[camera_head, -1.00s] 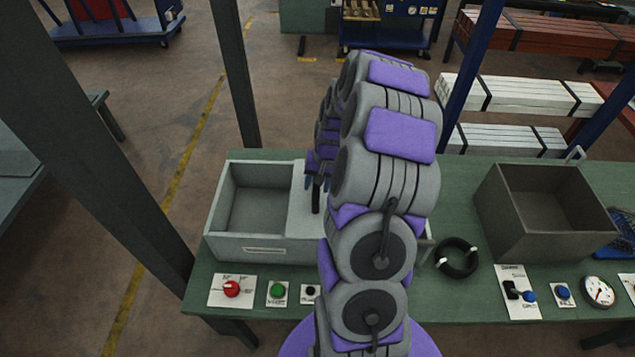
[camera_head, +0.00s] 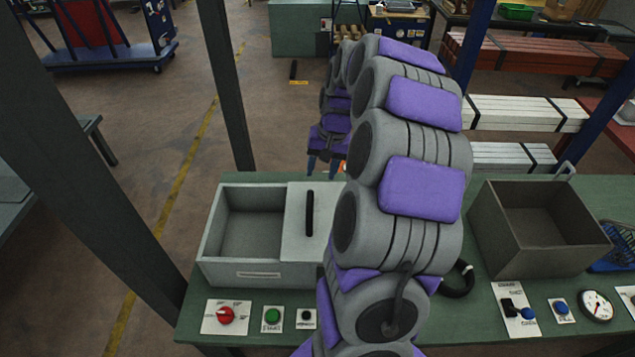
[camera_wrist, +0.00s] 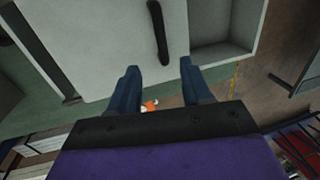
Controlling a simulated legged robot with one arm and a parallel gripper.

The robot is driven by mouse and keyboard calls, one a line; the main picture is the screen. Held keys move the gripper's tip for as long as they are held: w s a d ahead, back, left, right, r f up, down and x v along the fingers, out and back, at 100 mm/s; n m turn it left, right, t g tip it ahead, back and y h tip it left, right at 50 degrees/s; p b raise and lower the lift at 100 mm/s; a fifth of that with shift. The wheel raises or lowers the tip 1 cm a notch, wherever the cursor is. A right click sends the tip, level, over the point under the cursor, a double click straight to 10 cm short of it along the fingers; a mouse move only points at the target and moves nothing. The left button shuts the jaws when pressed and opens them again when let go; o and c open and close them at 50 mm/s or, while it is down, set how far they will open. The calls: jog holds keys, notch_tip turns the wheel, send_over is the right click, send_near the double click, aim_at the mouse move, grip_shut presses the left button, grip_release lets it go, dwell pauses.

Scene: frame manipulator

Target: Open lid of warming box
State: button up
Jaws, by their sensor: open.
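The warming box (camera_head: 262,272) is a grey box on the green workbench. Its left compartment is uncovered, and a light grey lid (camera_head: 296,240) lies over the part to its right. A black bar handle (camera_head: 310,213) runs along the lid; it also shows in the wrist view (camera_wrist: 158,32). My gripper (camera_head: 322,174) is open and empty, pointing down by the box's far edge, beyond the handle. In the wrist view its two blue fingers (camera_wrist: 160,70) are apart, and the handle lies ahead of them, not between them. My arm hides the box's right part.
A dark open bin (camera_head: 540,245) stands on the bench at right, with a black ring (camera_head: 461,281) left of it. A red knob (camera_head: 226,315), a green button (camera_head: 272,316) and a gauge (camera_head: 596,306) line the front edge. A dark post (camera_head: 226,90) rises behind the box.

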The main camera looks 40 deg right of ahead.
jog(key=shift+s+d+r, duration=0.15)
jog(key=shift+r, duration=0.95)
jog(key=s+a+f+n+g+b, duration=0.1)
jog(key=s+a+n+b, duration=0.2)
jog(key=a, duration=0.8)
jog(key=s+a+f+n+g+b, duration=0.1)
jog(key=s+a+n+b, duration=0.15)
jog(key=a, duration=0.85)
jog(key=s+a+f+n+b, duration=0.1)
jog(key=s+a+f+b, duration=0.1)
jog(key=s, duration=0.7)
jog(key=s+a+f+n+g+h+b, duration=0.1)
jog(key=s+a+f+n+b, duration=0.1)
jog(key=s+a+f, duration=0.2)
jog(key=s+a, duration=0.3)
jog(key=s, duration=0.2)
jog(key=shift+f+h+b, duration=0.3)
jog(key=shift+f+b, duration=0.05)
